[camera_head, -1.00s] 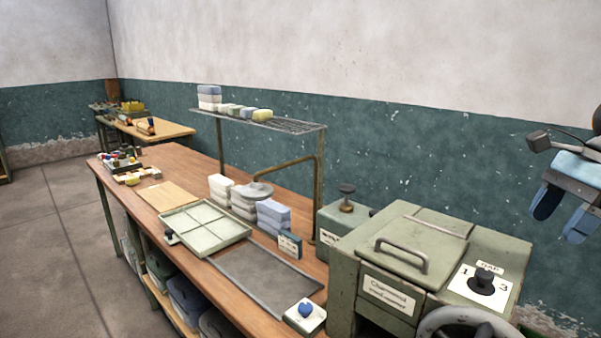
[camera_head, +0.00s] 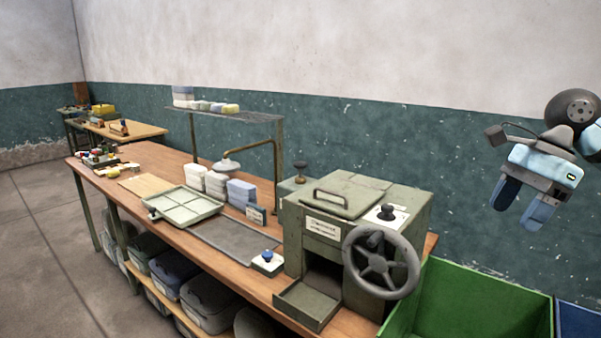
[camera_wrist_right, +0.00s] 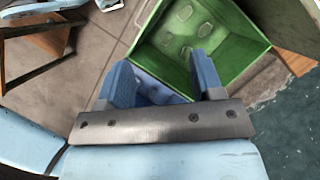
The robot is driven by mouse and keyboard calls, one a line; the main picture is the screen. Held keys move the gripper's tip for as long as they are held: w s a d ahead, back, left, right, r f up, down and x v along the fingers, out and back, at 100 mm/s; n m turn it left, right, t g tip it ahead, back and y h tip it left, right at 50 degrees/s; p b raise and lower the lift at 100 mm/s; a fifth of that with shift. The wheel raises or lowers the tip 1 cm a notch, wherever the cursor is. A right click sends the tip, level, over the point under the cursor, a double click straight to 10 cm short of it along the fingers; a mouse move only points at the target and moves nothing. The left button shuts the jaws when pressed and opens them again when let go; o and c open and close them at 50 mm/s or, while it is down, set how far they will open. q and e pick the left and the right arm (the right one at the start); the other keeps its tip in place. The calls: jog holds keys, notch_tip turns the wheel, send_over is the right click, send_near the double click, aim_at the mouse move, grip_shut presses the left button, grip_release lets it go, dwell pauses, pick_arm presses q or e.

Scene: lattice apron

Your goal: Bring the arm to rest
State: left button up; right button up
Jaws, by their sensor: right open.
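My right gripper (camera_head: 521,203) hangs at the right of the head view, in front of the wall and above the green bin. Its two blue fingers are apart and point down, with nothing between them. In the right wrist view the open fingers (camera_wrist_right: 165,85) show over the green bin (camera_wrist_right: 182,45) and a blue bin (camera_wrist_right: 152,90). My left gripper is not in the head view.
A green machine (camera_head: 340,225) with a handwheel (camera_head: 381,262) stands at the near end of the long wooden bench (camera_head: 245,278). The green bin (camera_head: 490,300) and blue bin (camera_head: 580,322) stand to its right.

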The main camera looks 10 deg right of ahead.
jog(key=w+a+f+m+t+y+p, duration=0.1)
jog(key=a+f+m+t+y+p, duration=0.1)
jog(key=a+f+m+y, duration=0.4)
jog(key=w+a+f+m+t+y+p, duration=0.1)
jog(key=a+f+m+t+y+p, duration=0.1)
jog(key=a+m+y, duration=0.5)
jog(key=w+a+f+m+t+y+p, duration=0.1)
jog(key=a+f+m+t+y+p, duration=0.2)
jog(key=a, duration=0.6)
jog(key=s+f+m+t+h+p, duration=0.3)
jog(key=f+m+t+h, duration=0.95)
jog(key=m, duration=1.15)
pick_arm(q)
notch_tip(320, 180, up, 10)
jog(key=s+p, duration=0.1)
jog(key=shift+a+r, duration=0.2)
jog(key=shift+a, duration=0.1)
pick_arm(e)
jog(key=s+a+f+m+g+h, duration=0.1)
jog(key=s+f+m+g+h, duration=0.1)
jog(key=s+f+m+g, duration=0.2)
jog(key=s+a+f+m+g+h, duration=0.2)
jog(key=s+f+m+g, duration=0.3)
jog(key=s+f, duration=0.5)
notch_tip(320, 180, down, 4)
jog(key=shift+s+a+f+m+h, duration=0.1)
jog(key=shift+s+a+m+h, duration=0.1)
jog(key=shift+m+h, duration=0.3)
